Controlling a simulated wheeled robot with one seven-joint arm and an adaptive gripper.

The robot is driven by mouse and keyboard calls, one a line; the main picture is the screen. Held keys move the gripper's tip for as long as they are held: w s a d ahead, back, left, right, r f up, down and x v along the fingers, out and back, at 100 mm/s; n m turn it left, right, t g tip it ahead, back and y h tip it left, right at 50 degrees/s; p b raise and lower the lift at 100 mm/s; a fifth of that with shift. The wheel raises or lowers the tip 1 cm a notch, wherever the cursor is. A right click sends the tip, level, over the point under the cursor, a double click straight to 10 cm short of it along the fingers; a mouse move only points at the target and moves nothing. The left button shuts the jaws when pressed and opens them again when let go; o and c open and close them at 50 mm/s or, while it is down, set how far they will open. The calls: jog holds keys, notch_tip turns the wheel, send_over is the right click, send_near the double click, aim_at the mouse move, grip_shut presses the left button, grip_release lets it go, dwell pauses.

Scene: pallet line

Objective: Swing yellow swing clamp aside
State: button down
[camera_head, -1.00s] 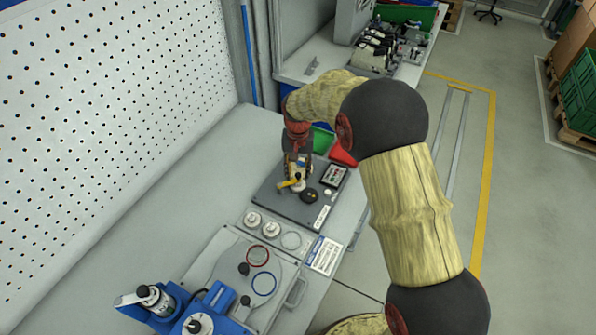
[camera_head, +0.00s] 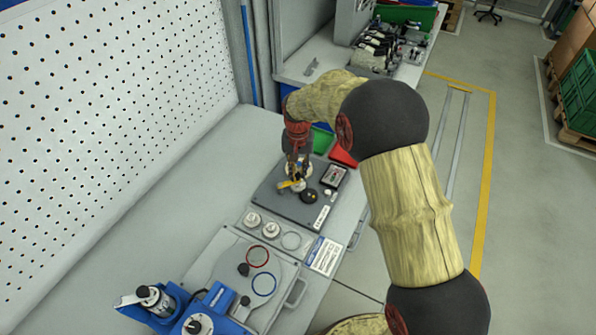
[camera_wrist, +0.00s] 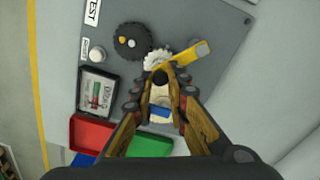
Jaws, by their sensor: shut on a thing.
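The yellow swing clamp (camera_wrist: 192,53) is a flat yellow bar lying across the edge of a white toothed round part (camera_wrist: 157,60) on the grey plate. It also shows in the head view (camera_head: 285,185), below the gripper. My gripper (camera_wrist: 162,72) points down at the clamp's inner end, its fingertips close together and shut on it. The fingertips partly hide the grip and that end of the clamp. In the head view my gripper (camera_head: 297,170) stands over the plate.
A black knob wheel (camera_wrist: 132,41), a white button (camera_wrist: 97,54) and a small display (camera_wrist: 98,93) are beside the clamp on the plate. Red (camera_wrist: 92,134) and green (camera_wrist: 150,144) bins lie past the plate's edge. A perforated panel (camera_head: 100,110) stands left.

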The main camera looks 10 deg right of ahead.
jog(key=shift+r, duration=0.1)
dwell(0.4)
jog(key=s+m+p, duration=0.1)
jog(key=m, duration=0.1)
jog(key=s+m+p, duration=0.1)
jog(key=m, duration=0.1)
jog(key=shift+s, duration=0.2)
jog(key=m, duration=0.1)
jog(key=s+m+p, duration=0.1)
jog(key=m, duration=0.1)
jog(key=s+m, duration=0.1)
jog(key=shift+s+a+m, duration=0.2)
jog(key=shift+a+m, duration=0.1)
jog(key=shift+m, duration=0.1)
jog(key=s+m, duration=0.1)
jog(key=a+m+p, duration=0.1)
jog(key=m, duration=0.1)
jog(key=shift+s+a+m, duration=0.15)
jog(key=shift+s+m, duration=0.15)
jog(key=shift+s, duration=0.05)
jog(key=shift+s+a+m+p, duration=0.25)
jog(key=shift+a+m, duration=0.15)
jog(key=shift+m, duration=0.5)
jog(key=shift+s+a+m+p, duration=0.25)
jog(key=shift+a+m, duration=0.15)
jog(key=shift+m, duration=0.5)
jog(key=c, duration=1.8)
grip_release()
jog(key=shift+o, duration=0.3)
